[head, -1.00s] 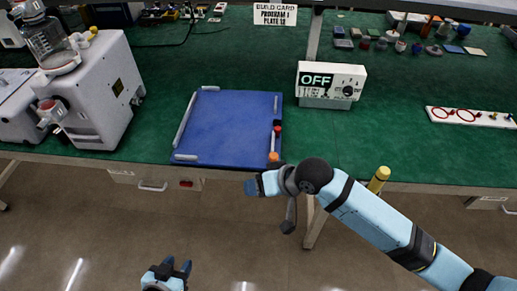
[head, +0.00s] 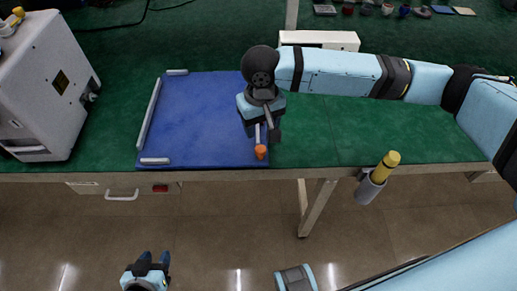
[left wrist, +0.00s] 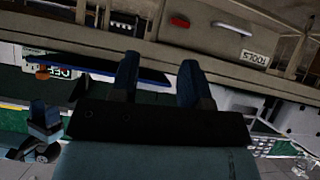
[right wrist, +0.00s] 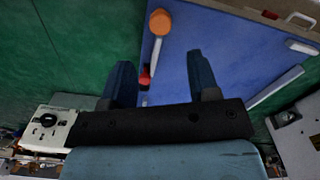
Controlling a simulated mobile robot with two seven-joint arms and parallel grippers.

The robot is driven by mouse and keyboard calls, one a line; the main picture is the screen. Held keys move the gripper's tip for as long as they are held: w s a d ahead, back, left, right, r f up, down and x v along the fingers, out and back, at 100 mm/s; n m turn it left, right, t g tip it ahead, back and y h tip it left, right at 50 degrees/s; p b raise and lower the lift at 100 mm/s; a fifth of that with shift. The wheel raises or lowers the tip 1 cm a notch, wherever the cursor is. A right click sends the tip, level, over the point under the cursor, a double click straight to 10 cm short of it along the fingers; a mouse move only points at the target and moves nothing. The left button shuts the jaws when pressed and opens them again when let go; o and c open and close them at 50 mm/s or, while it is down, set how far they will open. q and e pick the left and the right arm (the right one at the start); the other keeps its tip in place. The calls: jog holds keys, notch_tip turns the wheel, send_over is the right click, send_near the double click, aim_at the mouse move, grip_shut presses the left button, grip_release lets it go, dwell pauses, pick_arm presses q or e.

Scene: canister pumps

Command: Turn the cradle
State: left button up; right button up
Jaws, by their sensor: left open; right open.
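A flat blue board (head: 195,115) with grey bars along its left side lies on the green bench; I cannot tell whether it is the cradle. At its right edge is a lever with an orange knob (head: 261,152). The right wrist view shows the orange knob (right wrist: 160,22) and a red part (right wrist: 145,77) on the lever. My right gripper (head: 262,128) is open above the lever, its fingers pointing down. In its wrist view the red part shows between the open fingers (right wrist: 158,65). My left gripper (head: 147,257) is open and empty, low in front of the bench.
A white machine (head: 42,85) stands left of the board. A white box (head: 320,40) is behind, partly hidden by my right arm. A yellow-topped cylinder (head: 385,166) sits in a holder at the front edge. The green bench right of the board is clear.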

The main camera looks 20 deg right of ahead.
aim_at(260, 149)
notch_tip(260, 149, down, 11)
jog(key=shift+f+b, duration=0.1)
jog(key=shift+b, duration=0.5)
grip_shut()
jog(key=shift+a, duration=0.1)
